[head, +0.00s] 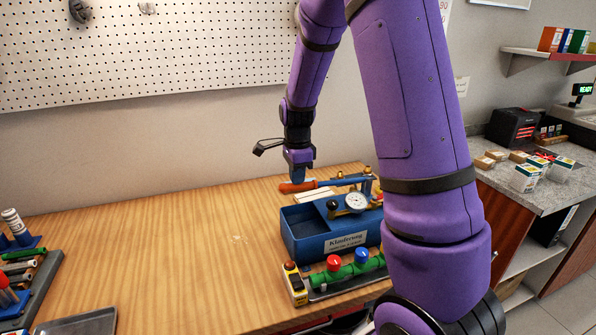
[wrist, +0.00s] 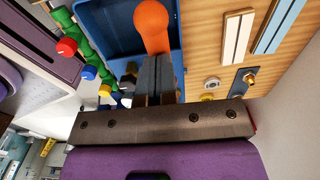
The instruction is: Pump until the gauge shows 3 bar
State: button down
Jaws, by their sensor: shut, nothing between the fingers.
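The test pump is a blue open trough (head: 300,232) with a label on its front, standing on the wooden bench. Its lever ends in an orange handle (head: 298,187), which sticks out to the left above the trough; the handle also shows large in the wrist view (wrist: 152,22). The round white gauge (head: 356,201) sits at the trough's right end; its needle is too small to read. My gripper (head: 299,179) points down with its fingers shut and empty, right at the top of the handle. In the wrist view its fingertips (wrist: 156,62) overlap the handle's end; I cannot tell whether they touch.
A green pipe assembly with a red knob (head: 333,263) and a blue knob (head: 362,255) lies in front of the trough, beside a yellow device (head: 295,284). Racks of pipes and tools (head: 25,270) stand at the far left. The middle of the wooden bench (head: 180,250) is clear.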

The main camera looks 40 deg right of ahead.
jog(key=shift+w+a+f, duration=0.1)
jog(key=shift+a+f, duration=0.1)
jog(key=shift+f, duration=0.8)
jog(key=shift+a+f, duration=0.15)
jog(key=shift+f, duration=0.85)
notch_tip(320, 180, up, 13)
jog(key=d, duration=0.2)
jog(key=shift+s, duration=0.25)
jog(key=shift+f, duration=0.25)
jog(key=shift+r, duration=0.15)
dwell(0.7)
notch_tip(320, 180, up, 5)
send_over(295, 190)
jog(key=d, duration=0.3)
jog(key=shift+w+a, duration=0.15)
jog(key=shift+w, duration=0.05)
dwell(0.3)
